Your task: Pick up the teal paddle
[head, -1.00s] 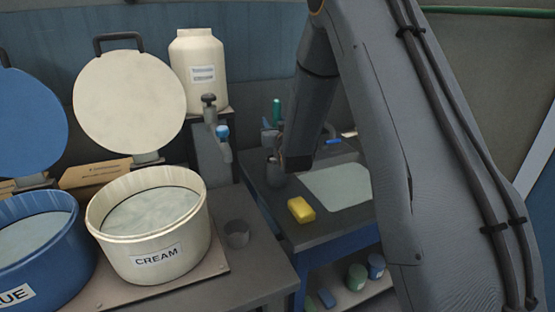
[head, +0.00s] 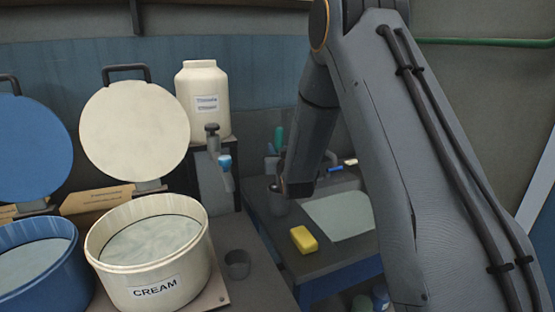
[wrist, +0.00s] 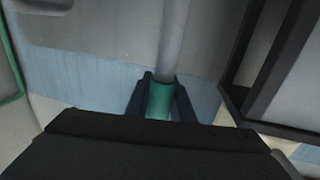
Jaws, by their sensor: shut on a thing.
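The teal paddle's handle (head: 279,138) stands upright by the far end of my arm in the head view. In the wrist view a teal grip (wrist: 160,100) with a pale grey shaft above it sits between the two dark jaws of my gripper (wrist: 160,104). The jaws are shut on it. In the head view my gripper is mostly hidden by my arm. The paddle's other end is hidden, and I cannot tell whether it touches anything.
A dark grey cup (head: 278,201) stands on the dark side bench, with a yellow sponge (head: 304,239) and a pale mat (head: 342,216) nearby. The cream tub (head: 152,286), the blue tub (head: 40,292) and a small grey cup (head: 237,264) are at left. A cream jug (head: 204,122) stands behind.

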